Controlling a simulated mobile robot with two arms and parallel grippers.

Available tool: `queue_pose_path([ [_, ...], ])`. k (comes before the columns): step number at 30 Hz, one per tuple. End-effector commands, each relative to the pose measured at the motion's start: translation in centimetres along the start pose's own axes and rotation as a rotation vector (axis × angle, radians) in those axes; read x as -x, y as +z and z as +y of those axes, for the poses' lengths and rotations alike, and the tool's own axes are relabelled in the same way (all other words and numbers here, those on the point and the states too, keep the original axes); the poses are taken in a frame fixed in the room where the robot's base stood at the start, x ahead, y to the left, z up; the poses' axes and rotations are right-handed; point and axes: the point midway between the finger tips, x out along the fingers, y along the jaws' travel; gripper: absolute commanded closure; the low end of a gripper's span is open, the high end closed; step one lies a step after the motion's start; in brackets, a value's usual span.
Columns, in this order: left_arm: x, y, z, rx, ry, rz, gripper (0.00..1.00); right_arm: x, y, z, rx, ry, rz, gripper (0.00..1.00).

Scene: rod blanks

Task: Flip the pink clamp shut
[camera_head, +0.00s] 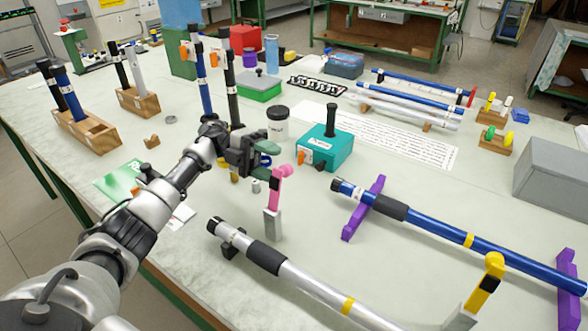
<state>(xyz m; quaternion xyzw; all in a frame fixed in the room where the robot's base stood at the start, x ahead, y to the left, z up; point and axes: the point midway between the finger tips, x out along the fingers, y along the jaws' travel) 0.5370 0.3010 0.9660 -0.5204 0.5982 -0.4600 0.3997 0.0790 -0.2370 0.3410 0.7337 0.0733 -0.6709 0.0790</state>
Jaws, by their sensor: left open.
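The pink clamp (275,190) stands up, slightly tilted, on top of a grey post (272,225) in the middle of the table. Its rounded upper end points up and to the right. My left gripper (268,161) is open and empty, just left of and above the clamp's upper end. Its fingers are very close to the pink part; I cannot tell if they touch it. My right gripper is not in view.
A silver rod (310,283) on a black support lies in front of the post. A blue rod (430,224) rests on purple supports (363,208) to the right, near a yellow clamp (487,281). A teal box (325,147) and a black-lidded jar (277,127) stand behind.

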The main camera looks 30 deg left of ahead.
Motion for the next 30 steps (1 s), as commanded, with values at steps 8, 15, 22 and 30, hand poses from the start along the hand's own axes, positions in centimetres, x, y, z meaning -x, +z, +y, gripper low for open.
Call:
queue_pose_path([
  [8, -4.8, -0.1, -0.1, 0.001, 0.0, 0.002, 0.46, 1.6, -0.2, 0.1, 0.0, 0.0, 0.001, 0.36],
  [15, -6.3, 0.0, 0.0, 0.001, 0.0, 0.0, 0.46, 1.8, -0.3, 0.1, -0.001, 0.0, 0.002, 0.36],
  [22, -6.4, 0.0, 0.0, 0.001, 0.0, -0.001, 0.46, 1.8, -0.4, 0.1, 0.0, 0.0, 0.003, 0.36],
  [30, -6.3, 0.0, 0.0, 0.001, 0.0, -0.001, 0.86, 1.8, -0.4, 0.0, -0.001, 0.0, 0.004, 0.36],
])
